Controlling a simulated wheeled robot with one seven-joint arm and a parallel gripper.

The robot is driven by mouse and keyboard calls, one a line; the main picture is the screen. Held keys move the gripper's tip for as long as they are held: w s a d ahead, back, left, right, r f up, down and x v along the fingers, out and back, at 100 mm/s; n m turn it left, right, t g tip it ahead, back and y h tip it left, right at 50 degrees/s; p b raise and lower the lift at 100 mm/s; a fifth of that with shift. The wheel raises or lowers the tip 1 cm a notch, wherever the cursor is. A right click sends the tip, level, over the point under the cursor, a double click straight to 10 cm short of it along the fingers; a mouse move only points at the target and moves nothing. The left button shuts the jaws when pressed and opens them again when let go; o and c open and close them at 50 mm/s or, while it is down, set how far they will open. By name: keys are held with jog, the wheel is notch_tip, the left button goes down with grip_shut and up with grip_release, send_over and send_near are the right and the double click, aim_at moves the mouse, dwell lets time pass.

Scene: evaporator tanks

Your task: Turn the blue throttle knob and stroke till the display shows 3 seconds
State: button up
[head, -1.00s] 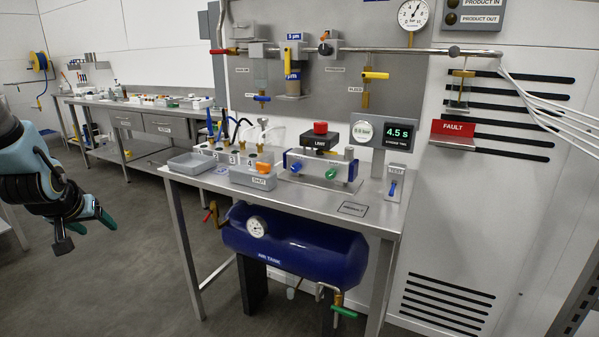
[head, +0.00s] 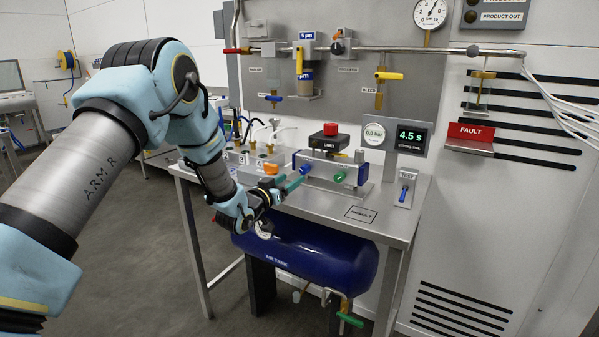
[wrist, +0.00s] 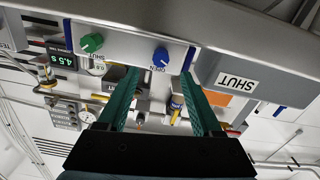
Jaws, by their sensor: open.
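The blue knob (head: 306,169) is on the front of a grey valve block on the steel bench. In the wrist view the blue knob (wrist: 161,57) sits between and just beyond my open teal fingertips, beside an "OPEN" label. My gripper (head: 294,183) is empty and points at the knob; I cannot tell whether it touches it. The display (head: 411,137) reads 4.5 s, labelled stroke time. A small box with a blue lever (head: 404,192) stands at the bench's right end.
A green knob (head: 340,176) is on the same block, right of the blue one. A red button (head: 330,129) stands behind. Grey trays and hoses lie left. A blue air tank (head: 310,258) hangs below the bench (head: 330,208).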

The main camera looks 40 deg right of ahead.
aim_at(303, 171)
jog(key=p+x, duration=0.1)
jog(key=x, duration=0.5)
jog(key=shift+a, duration=0.1)
grip_shut()
dwell(0.4)
